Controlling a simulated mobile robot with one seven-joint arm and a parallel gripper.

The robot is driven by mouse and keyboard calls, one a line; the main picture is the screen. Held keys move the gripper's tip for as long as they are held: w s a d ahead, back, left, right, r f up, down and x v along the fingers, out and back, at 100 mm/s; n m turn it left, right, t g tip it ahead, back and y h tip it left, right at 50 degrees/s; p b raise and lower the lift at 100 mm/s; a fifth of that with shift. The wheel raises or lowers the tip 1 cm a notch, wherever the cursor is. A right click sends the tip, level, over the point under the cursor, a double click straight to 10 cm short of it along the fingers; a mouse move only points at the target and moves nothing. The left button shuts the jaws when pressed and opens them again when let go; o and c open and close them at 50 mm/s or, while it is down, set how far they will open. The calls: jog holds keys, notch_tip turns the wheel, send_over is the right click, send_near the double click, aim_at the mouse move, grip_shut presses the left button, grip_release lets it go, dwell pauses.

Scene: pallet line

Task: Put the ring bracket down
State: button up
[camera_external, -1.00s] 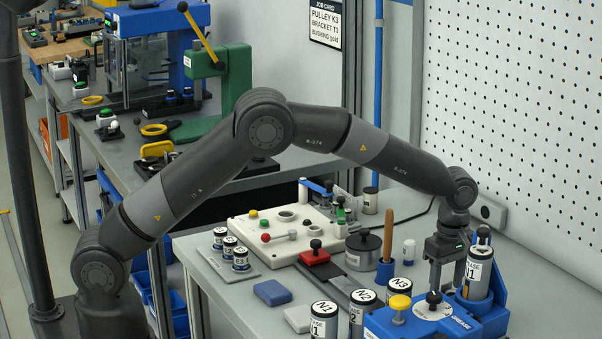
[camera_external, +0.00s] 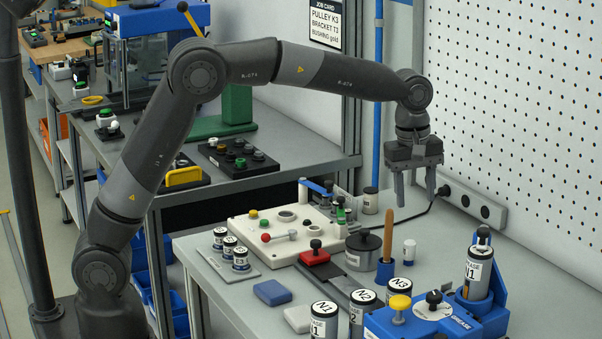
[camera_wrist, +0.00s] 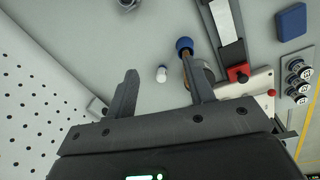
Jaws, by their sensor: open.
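My gripper (camera_external: 415,204) is open and empty, raised above the back of the grey bench near the pegboard. In the wrist view its two fingers (camera_wrist: 160,66) stand apart with nothing between them but the view of the bench below. I cannot pick out a ring bracket with certainty in either view. A yellow ring-shaped piece (camera_external: 92,99) lies on the far bench, well away from my gripper.
The blue grease fixture (camera_external: 462,322) stands at the front right, with a labelled canister (camera_external: 478,268) in it. A wooden-handled tool (camera_external: 388,235), a small white cylinder (camera_external: 409,250) and a white panel (camera_external: 290,236) occupy the bench.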

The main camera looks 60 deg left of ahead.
jog(key=s+a+r+m+t, duration=0.1)
jog(key=s+a+r+m, duration=0.4)
jog(key=s, duration=0.4)
jog(key=s+a+r+m+t, duration=0.2)
jog(key=s+a+r+m, duration=0.1)
jog(key=s+a, duration=0.6)
jog(key=s+a+f+m+t, duration=0.1)
jog(key=s+a+f+m, duration=0.1)
jog(key=s, duration=0.7)
jog(key=s+a+f+m, duration=0.2)
jog(key=s+f+m, duration=0.1)
jog(key=s, duration=0.5)
jog(key=shift+s+a+f+m+t, duration=0.2)
jog(key=shift+s+f+m+t, duration=0.2)
jog(key=shift+m, duration=0.5)
